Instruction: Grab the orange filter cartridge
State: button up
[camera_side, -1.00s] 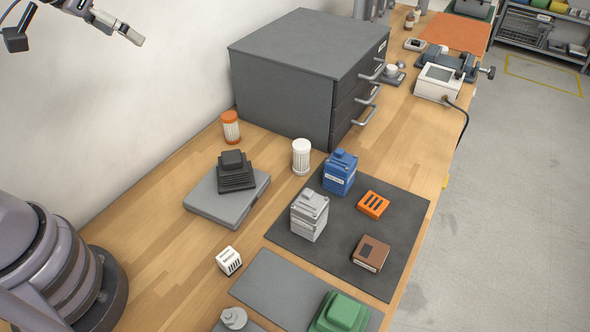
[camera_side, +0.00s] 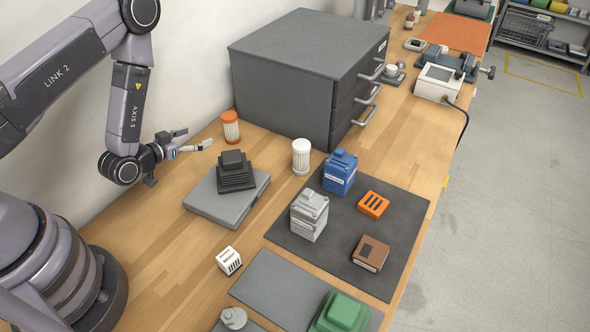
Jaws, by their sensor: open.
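The orange filter cartridge (camera_side: 231,127) stands upright on the wooden bench, left of the grey drawer cabinet. It has an orange cap and a white ribbed body with orange showing. My gripper (camera_side: 197,139) is open and empty, a short way left of the cartridge, with its fingers pointing right toward it. The fingers do not touch the cartridge. A similar white cartridge (camera_side: 301,157) stands upright to the right, in front of the cabinet.
The grey drawer cabinet (camera_side: 285,85) stands right behind the cartridge. A grey flat case (camera_side: 205,200) with a black stepped block (camera_side: 235,172) on it lies in front. A dark mat (camera_side: 335,245) holds blue, grey, orange and brown parts. The wall is close behind.

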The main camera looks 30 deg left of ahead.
aim_at(224, 123)
jog(key=x, duration=0.8)
jog(key=shift+f, duration=0.15)
jog(key=x, duration=0.5)
jog(key=shift+w+a, duration=0.25)
jog(key=shift+a, duration=0.15)
jog(key=shift+c, duration=0.4)
jog(key=c, duration=1.2)
